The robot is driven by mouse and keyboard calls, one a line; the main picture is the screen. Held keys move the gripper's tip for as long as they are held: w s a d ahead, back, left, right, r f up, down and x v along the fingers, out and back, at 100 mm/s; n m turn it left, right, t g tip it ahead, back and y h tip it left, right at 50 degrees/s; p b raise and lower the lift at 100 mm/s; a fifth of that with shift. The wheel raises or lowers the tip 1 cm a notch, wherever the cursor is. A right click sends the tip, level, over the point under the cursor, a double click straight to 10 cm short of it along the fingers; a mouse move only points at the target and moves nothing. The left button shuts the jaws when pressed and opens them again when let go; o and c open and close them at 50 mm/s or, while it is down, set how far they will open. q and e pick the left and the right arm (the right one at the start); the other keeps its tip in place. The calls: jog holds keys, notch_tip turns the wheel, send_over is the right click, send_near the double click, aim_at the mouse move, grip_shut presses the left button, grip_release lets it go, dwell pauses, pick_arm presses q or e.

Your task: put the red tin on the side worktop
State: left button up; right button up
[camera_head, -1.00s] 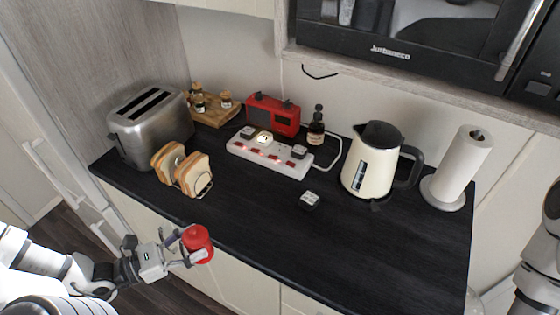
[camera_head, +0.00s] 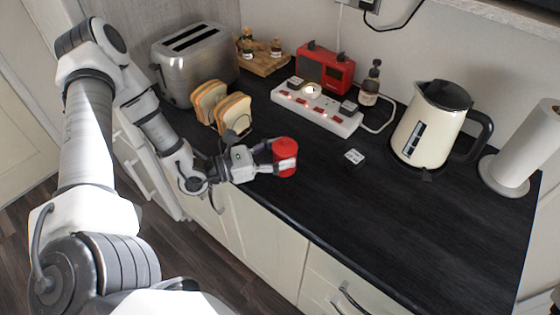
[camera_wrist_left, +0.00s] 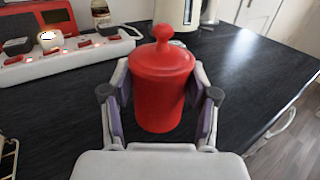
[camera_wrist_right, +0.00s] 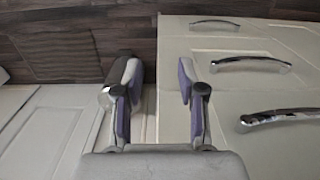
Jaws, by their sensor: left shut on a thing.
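The red tin (camera_head: 284,154) is a small cylinder with a knobbed lid. My left gripper (camera_head: 276,160) is shut on it and holds it upright at the front edge of the dark worktop (camera_head: 400,225). In the left wrist view the tin (camera_wrist_left: 161,85) sits between the two fingers (camera_wrist_left: 161,105), with the lid knob up. I cannot tell whether its base touches the worktop. My right gripper (camera_wrist_right: 158,95) is open and empty in the right wrist view, in front of cream drawer fronts. It is out of the head view.
A toaster (camera_head: 195,62), a toast rack with bread (camera_head: 221,105), a white power strip (camera_head: 317,108), a red radio (camera_head: 325,68), a kettle (camera_head: 430,125) and a paper towel roll (camera_head: 525,150) stand on the worktop. The front middle and right are clear.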

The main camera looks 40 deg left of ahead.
pick_arm(q)
notch_tip(320, 180, down, 3)
jog(key=shift+w+r, duration=0.1)
jog(key=shift+f+b, duration=0.2)
jog(key=shift+b, duration=0.1)
jog(key=o, duration=1.5)
jog(key=shift+r, duration=0.1)
